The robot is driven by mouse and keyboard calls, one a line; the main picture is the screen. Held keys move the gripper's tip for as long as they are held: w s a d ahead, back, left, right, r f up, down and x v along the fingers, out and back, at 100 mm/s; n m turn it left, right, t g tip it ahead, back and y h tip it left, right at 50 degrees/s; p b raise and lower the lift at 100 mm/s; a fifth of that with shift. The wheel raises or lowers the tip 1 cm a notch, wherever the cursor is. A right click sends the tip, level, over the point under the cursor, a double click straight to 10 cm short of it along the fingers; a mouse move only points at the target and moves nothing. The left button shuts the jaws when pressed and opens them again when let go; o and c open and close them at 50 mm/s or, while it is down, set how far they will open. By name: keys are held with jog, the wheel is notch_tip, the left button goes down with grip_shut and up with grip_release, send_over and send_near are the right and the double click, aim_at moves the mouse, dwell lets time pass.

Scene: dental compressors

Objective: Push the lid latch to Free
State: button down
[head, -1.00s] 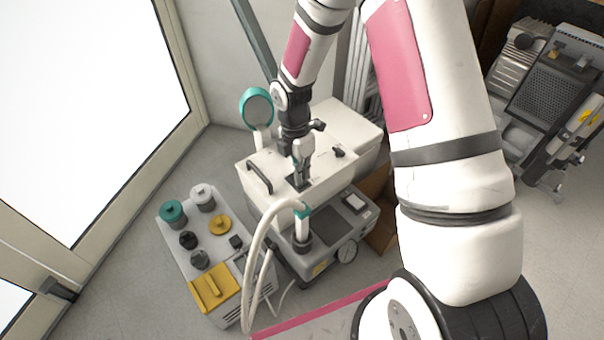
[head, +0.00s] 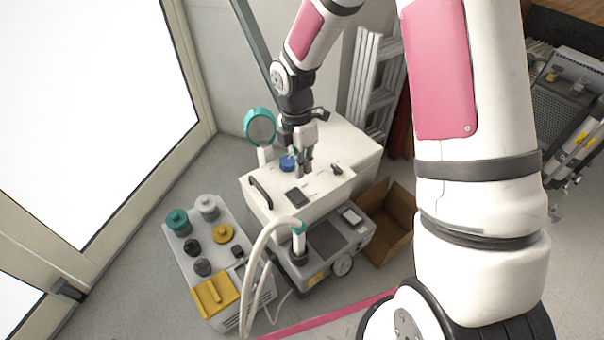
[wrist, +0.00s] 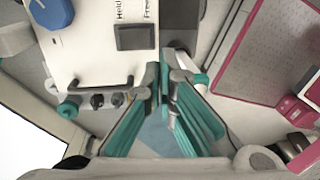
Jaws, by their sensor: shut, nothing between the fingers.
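The white compressor housing (head: 325,150) has a dark rectangular latch plate (head: 297,197) on its lid, near the front edge. In the wrist view the dark plate (wrist: 137,36) lies beside printed words that read Held and Free. I cannot tell which way the latch is set. My gripper (head: 304,174) is shut and empty above the lid, behind the plate in the head view. In the wrist view its teal-padded fingers (wrist: 168,72) point up the picture, to the lower right of the plate and apart from it in the picture.
A blue knob (head: 287,163), a small black toggle (head: 337,169) and a black handle (head: 260,192) stand on the lid. A round teal-rimmed mirror (head: 260,126) rises at the left. A hose (head: 262,243) arches in front. An open cardboard box (head: 386,220) sits at the right.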

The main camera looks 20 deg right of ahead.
jog(key=shift+s+d+r, duration=0.1)
jog(key=shift+s+r, duration=0.05)
jog(key=shift+r, duration=1.2)
jog(key=s+d+r+m+t+h, duration=0.1)
jog(key=s+d+r+m, duration=0.1)
jog(key=s+r+m, duration=0.55)
jog(key=s+d+r+m, duration=0.1)
jog(key=s+r+m, duration=0.3)
jog(key=r, duration=0.6)
jog(key=s+r+m+t+y, duration=0.1)
jog(key=s+r+m, duration=0.3)
jog(key=s, duration=0.6)
jog(key=s+r+m, duration=0.2)
jog(key=s+m, duration=0.4)
jog(key=s, duration=0.4)
notch_tip(320, 180, up, 20)
jog(key=t+p, duration=0.3)
jog(key=p, duration=1.6)
jog(key=shift+a+f+t, duration=0.2)
jog(key=shift+a+t, duration=0.1)
jog(key=shift+a, duration=0.05)
